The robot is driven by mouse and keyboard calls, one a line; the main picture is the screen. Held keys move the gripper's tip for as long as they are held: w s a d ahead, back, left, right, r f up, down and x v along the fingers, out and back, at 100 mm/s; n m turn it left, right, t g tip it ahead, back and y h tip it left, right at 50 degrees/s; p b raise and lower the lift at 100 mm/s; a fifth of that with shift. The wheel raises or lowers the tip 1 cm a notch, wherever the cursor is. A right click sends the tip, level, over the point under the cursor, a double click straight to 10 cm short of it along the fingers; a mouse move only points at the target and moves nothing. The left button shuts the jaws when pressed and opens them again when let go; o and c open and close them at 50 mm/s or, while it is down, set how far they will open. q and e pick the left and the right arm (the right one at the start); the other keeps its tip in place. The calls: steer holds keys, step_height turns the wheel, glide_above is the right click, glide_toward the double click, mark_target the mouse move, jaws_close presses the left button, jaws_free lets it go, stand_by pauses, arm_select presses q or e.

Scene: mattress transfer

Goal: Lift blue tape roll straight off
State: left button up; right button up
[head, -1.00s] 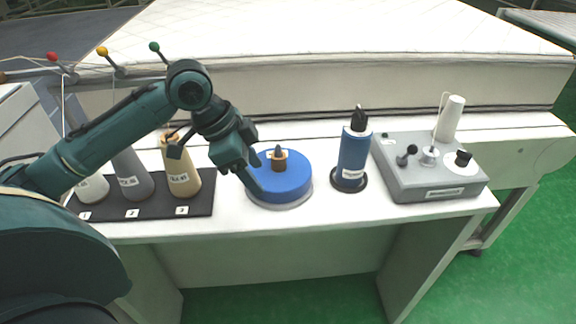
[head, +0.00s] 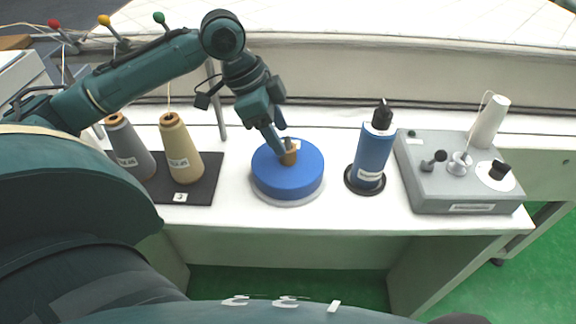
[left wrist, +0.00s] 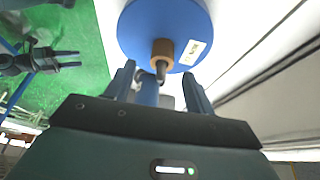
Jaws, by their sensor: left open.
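The blue tape roll (head: 287,178) lies flat on a pale round base on the white table, with a brown core and a dark spindle tip at its middle. It also shows in the left wrist view (left wrist: 140,28), with the brown core (left wrist: 161,50) in front of my fingers. My left gripper (head: 278,148) is above the roll, close to the core. In the left wrist view its two fingers (left wrist: 158,84) are apart, with the spindle tip between and beyond them. Whether a finger touches the core I cannot tell.
A blue cylinder (head: 373,155) on a black base stands right of the roll. A grey machine (head: 450,185) with knobs and a white cone (head: 489,122) is further right. Thread cones (head: 181,150) stand on a black mat (head: 203,188) at left. A white mattress (head: 400,50) lies behind.

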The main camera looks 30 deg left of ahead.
mark_target(288, 147)
arm_select(q)
steer(key=x, duration=0.5)
steer(key=shift+w+f, duration=0.15)
jaws_close()
stand_by(0.4)
